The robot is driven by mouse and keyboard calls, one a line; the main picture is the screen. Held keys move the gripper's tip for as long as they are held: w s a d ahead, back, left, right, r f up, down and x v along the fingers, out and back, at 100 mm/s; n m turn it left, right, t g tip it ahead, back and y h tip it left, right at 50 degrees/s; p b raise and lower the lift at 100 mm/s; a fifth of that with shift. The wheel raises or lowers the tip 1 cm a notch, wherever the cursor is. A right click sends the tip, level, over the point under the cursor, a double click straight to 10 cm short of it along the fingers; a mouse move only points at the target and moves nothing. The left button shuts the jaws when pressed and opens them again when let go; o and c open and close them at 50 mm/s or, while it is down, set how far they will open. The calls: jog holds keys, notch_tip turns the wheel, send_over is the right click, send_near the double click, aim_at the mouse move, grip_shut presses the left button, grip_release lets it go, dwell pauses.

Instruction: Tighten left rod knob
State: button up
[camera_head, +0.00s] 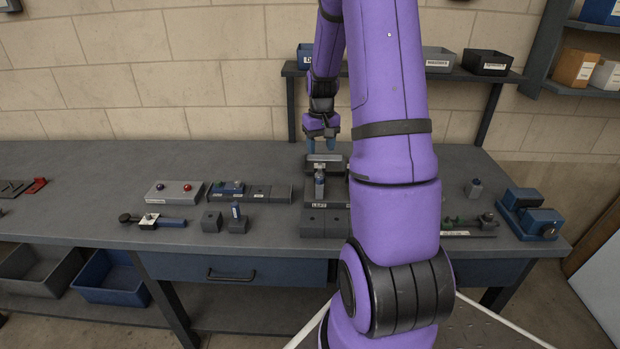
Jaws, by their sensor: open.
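A dark fixture (312,222) with a label that seems to read LEFT stands on the bench, just left of my arm. An upright grey cylinder (319,184), which may be the left rod or its knob, rises behind the label. A lighter grey block (325,158) lies behind it. My gripper (322,147) points down above the back of the fixture, open, with nothing visible between its fingers. Whether it touches anything is too small to tell. My purple arm hides the right part of the fixture.
At right are a small cylinder (474,188) and a blue device (530,213). A shelf with bins stands behind. The left-rear bench is clear.

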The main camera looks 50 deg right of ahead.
aim_at(320, 177)
notch_tip(320, 177, down, 11)
jog(key=shift+r, duration=0.15)
dwell(0.4)
jog(key=shift+c, duration=0.5)
jog(key=c, duration=0.8)
jog(key=shift+c, duration=0.2)
jog(key=shift+m, duration=0.3)
jog(key=m, duration=0.3)
jog(key=shift+m, duration=0.3)
jog(key=m, duration=0.4)
jog(key=shift+m, duration=0.3)
